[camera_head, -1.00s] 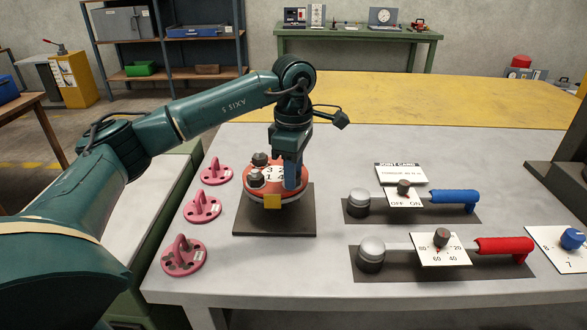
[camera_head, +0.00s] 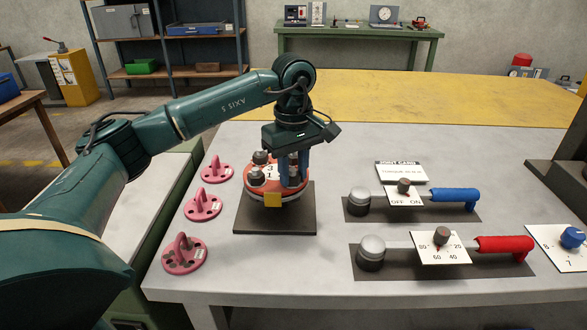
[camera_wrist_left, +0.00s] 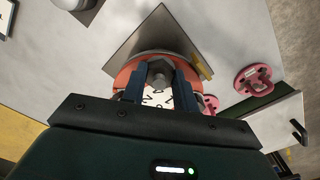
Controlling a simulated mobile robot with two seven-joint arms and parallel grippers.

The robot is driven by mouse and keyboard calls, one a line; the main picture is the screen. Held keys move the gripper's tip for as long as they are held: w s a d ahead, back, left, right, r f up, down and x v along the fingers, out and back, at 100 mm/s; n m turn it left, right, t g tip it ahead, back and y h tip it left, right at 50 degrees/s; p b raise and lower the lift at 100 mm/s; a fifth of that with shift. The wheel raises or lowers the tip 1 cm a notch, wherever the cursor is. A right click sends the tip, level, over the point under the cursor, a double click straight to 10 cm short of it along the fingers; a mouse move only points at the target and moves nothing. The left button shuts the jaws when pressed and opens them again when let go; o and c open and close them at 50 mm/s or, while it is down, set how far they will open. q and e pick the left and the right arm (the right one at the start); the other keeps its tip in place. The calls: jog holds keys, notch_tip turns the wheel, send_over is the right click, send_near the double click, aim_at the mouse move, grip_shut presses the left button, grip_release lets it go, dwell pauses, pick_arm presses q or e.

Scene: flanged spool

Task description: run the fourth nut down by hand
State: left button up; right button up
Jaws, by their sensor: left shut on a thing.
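The orange-red round flange (camera_head: 262,189) with printed numbers stands on a dark square plate (camera_head: 250,220). Grey nuts show on its left side, one at the back (camera_head: 260,157) and one nearer the front (camera_head: 256,179). My left gripper (camera_head: 294,184) points straight down over the right side of the flange. In the left wrist view its two blue fingers (camera_wrist_left: 160,88) stand either side of a grey hex nut (camera_wrist_left: 160,73), shut on it. How far down its stud this nut sits is hidden. My right gripper is not in view.
Several pink fittings, one at the front (camera_head: 184,256), stand left of the plate. To the right lie a blue-handled wrench (camera_head: 455,196) and a red-handled wrench (camera_head: 504,245), with dial cards. The bench front between them is clear.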

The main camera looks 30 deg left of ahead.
aim_at(294, 175)
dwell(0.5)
pick_arm(q)
jog(key=o, duration=1)
notch_tip(294, 175, up, 13)
jog(key=shift+r+p, duration=0.1)
jog(key=shift+p, duration=0.7)
